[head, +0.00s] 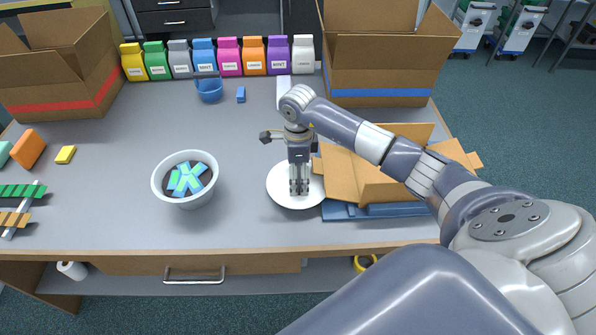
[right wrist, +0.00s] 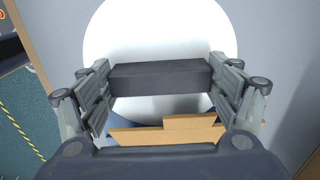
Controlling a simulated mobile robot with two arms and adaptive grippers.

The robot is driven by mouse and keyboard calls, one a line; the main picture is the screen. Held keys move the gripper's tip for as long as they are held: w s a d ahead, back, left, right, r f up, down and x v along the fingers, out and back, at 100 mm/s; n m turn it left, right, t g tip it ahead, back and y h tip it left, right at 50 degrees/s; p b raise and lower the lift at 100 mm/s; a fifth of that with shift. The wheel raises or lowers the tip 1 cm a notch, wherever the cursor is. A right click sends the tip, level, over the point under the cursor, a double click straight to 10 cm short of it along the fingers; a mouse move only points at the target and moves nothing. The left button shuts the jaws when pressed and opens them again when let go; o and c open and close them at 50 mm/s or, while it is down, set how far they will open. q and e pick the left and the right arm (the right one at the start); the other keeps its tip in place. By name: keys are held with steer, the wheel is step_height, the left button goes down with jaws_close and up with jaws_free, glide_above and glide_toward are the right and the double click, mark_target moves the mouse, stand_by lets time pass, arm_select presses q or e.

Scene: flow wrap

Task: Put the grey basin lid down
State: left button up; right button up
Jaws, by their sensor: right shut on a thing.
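The basin lid (head: 279,188) is a round, pale, nearly white disc right of the middle of the table in the head view. It also shows in the right wrist view (right wrist: 160,35), with a dark bar handle (right wrist: 160,78) across it. My right gripper (head: 299,189) points down over the lid, its fingers (right wrist: 161,82) shut on the two ends of the handle. I cannot tell whether the lid touches the table. The grey basin (head: 160,196) stands uncovered to the left, with several blue and green packets (head: 188,180) inside. My left gripper is not in view.
An open cardboard box (head: 375,188) and a blue thing (head: 400,210) lie close to the lid's right. The table between basin and lid is clear.

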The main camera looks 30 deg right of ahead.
steer(key=shift+f+b, duration=0.65)
steer(key=shift+f, duration=0.05)
steer(key=o, duration=0.9)
steer(key=shift+r, duration=0.1)
steer(key=shift+o, duration=0.4)
steer(key=shift+r, duration=0.1)
